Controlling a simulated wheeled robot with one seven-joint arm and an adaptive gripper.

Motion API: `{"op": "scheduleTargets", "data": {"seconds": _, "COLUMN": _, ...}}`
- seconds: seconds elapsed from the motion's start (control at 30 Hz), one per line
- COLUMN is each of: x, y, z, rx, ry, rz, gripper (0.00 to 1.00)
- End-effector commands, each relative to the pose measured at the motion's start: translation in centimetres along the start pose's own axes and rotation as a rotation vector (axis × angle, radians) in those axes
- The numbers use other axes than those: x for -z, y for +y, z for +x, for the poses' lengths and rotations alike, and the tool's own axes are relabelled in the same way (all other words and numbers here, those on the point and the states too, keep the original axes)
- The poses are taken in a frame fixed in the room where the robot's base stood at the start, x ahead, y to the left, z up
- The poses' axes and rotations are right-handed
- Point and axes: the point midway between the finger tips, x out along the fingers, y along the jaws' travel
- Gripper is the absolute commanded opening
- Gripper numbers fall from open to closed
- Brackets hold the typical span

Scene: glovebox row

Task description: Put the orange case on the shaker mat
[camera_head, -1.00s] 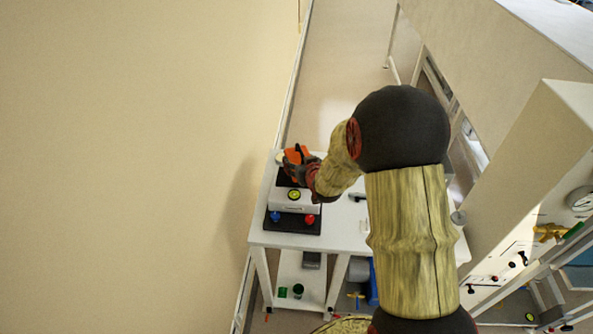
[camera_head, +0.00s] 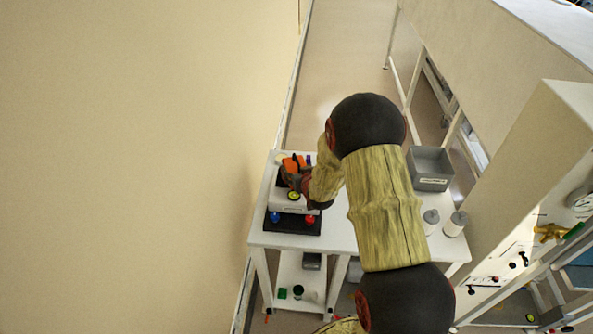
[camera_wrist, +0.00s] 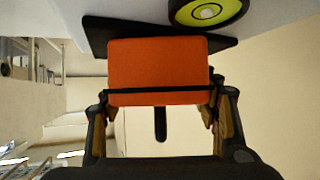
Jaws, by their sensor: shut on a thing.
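The orange case (camera_wrist: 158,66) is between the fingers of my gripper (camera_wrist: 160,115) in the wrist view, with a dark band across it and a dark handle below. In the head view the orange case (camera_head: 292,163) shows at my gripper (camera_head: 294,175), over the far end of the shaker. The shaker (camera_head: 292,206) is a white unit with a yellow-green dial. Its dark mat (camera_wrist: 95,38) shows behind the case in the wrist view, mostly hidden. I cannot tell whether the case touches the mat.
The shaker stands on a white table (camera_head: 345,235). A grey bin (camera_head: 430,168) and two grey-lidded containers (camera_head: 455,224) stand at its right. A black pad (camera_head: 270,222) with a blue and a red knob lies in front. A wall runs along the left.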

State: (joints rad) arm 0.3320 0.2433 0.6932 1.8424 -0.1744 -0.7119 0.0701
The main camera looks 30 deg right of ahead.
Motion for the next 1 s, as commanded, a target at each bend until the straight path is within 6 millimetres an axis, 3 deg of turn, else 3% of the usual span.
{"op": "scheduleTargets", "data": {"seconds": 0.1, "x": -0.1, "y": 0.0, "z": 0.1, "rx": 0.0, "ry": 0.003, "rz": 0.0, "gripper": 0.18}}
{"op": "scheduleTargets", "data": {"seconds": 0.13, "x": -0.2, "y": 0.0, "z": 0.1, "rx": 0.0, "ry": 0.0, "rz": 0.0, "gripper": 0.61}}
{"op": "scheduleTargets", "data": {"seconds": 0.2, "x": -0.2, "y": 0.0, "z": 0.1, "rx": 0.0, "ry": 0.0, "rz": 0.0, "gripper": 0.65}}
{"op": "scheduleTargets", "data": {"seconds": 0.47, "x": -0.1, "y": 0.0, "z": 0.1, "rx": 0.0, "ry": 0.0, "rz": 0.0, "gripper": 0.78}}
{"op": "scheduleTargets", "data": {"seconds": 0.83, "x": 0.1, "y": 0.0, "z": -0.1, "rx": 0.0, "ry": 0.0, "rz": 0.0, "gripper": 0.78}}
{"op": "scheduleTargets", "data": {"seconds": 1.0, "x": 0.2, "y": 0.0, "z": -1.9, "rx": 0.0, "ry": 0.001, "rz": -0.001, "gripper": 0.78}}
